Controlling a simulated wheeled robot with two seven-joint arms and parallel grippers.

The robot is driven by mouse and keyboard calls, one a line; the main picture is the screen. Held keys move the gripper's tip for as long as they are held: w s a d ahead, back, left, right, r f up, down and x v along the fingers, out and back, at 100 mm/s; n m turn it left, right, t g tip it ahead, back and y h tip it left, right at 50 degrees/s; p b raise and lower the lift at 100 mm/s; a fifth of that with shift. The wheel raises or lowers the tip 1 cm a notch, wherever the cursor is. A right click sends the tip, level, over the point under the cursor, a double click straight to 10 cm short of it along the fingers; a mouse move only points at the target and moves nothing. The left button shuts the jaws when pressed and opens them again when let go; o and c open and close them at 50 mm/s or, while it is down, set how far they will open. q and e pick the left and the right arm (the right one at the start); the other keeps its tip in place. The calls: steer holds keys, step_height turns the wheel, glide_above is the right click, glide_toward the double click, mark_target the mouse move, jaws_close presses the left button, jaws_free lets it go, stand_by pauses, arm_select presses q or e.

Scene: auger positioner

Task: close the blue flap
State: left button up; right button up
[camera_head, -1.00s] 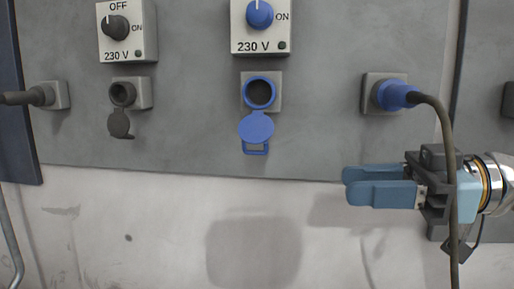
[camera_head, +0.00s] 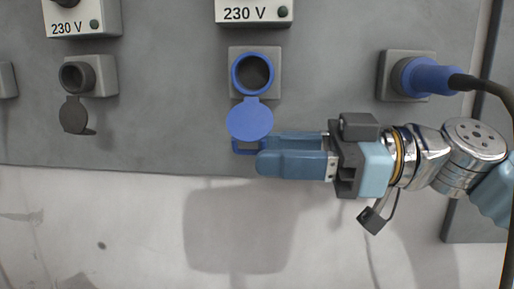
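The blue flap (camera_head: 249,119) hangs open below the blue-rimmed socket (camera_head: 253,73), its round lid down and its lower loop partly hidden by my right gripper. My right gripper (camera_head: 262,158) comes in from the right, with its light blue fingertips just below and right of the lid, over the right part of the loop. The two fingers overlap in this view, so their gap is hard to see. Whether they touch the flap cannot be told. My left gripper is not in view.
A blue plug (camera_head: 428,77) with a dark cable sits in the socket at the right, above my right arm. A grey socket (camera_head: 76,76) with its dark flap (camera_head: 76,115) open is at the left. Switch boxes (camera_head: 254,11) are above. The lower wall is bare.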

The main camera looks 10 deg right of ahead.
steer(key=shift+x, duration=1.5)
jaws_close()
